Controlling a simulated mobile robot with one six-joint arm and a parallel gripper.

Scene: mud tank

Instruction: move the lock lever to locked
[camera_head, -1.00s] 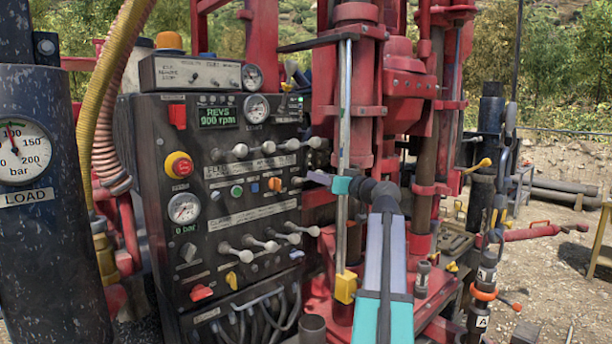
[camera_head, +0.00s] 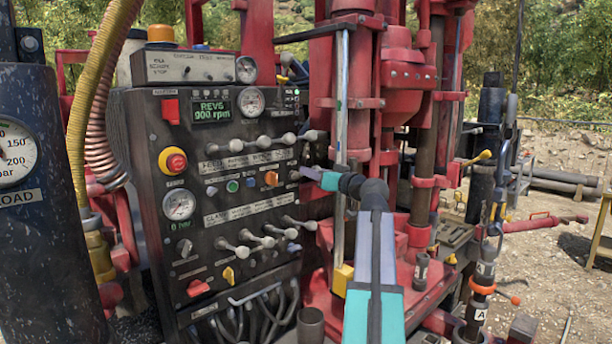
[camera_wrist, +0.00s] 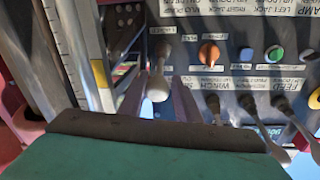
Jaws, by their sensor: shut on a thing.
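The lock lever (camera_wrist: 157,84) shows in the wrist view as a short stem with a pale rounded knob, rising from the dark control panel below a small label I cannot read clearly. My gripper (camera_wrist: 158,92) has its two purple-grey fingers on either side of the knob and is shut on it. In the head view my gripper (camera_head: 306,173) reaches the right edge of the control panel (camera_head: 210,262), just right of an orange knob (camera_head: 271,178). There the lever is mostly hidden by the fingers, and its exact position is hard to tell.
Rows of pale-knobbed levers (camera_head: 254,143) stand above and below the gripper's height. The orange knob (camera_wrist: 208,53) and a green button (camera_wrist: 274,53) sit close by. A red drill mast (camera_head: 356,75) and a metal rail (camera_head: 341,105) stand close right of the panel.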

